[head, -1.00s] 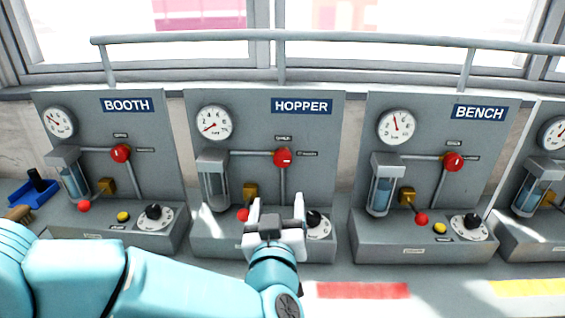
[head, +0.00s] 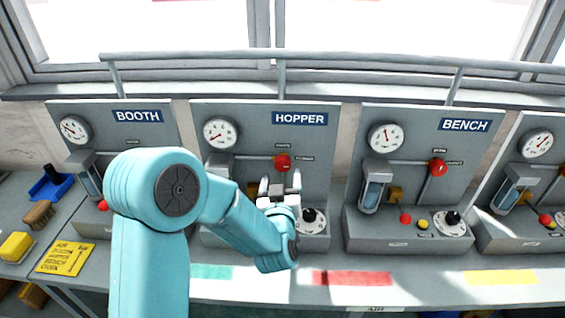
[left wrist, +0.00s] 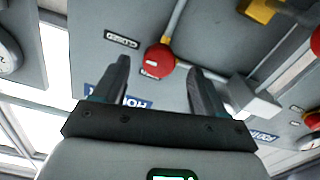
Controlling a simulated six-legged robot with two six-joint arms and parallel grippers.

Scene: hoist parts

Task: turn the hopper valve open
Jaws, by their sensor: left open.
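The hopper valve is a round red knob (head: 282,162) on the grey panel under the blue HOPPER sign (head: 300,118), where the pipes meet. Small labels sit above and to its right; I cannot read them. My left gripper (head: 280,180) is open and empty, just below the knob in the head view. In the left wrist view the knob (left wrist: 160,61) shows between and beyond the two open fingers (left wrist: 158,68), apparently not gripped. The gap to it is hard to judge. The hopper gauge (head: 220,132) is above left. My right gripper is out of view.
The BOOTH panel (head: 138,116) and BENCH panel (head: 465,125) flank the hopper, each with its own controls. The hopper's black dial knob (head: 309,215) is close right of my gripper. A grey rail (head: 350,60) runs above. A brush (head: 38,213) and yellow block (head: 17,247) lie left.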

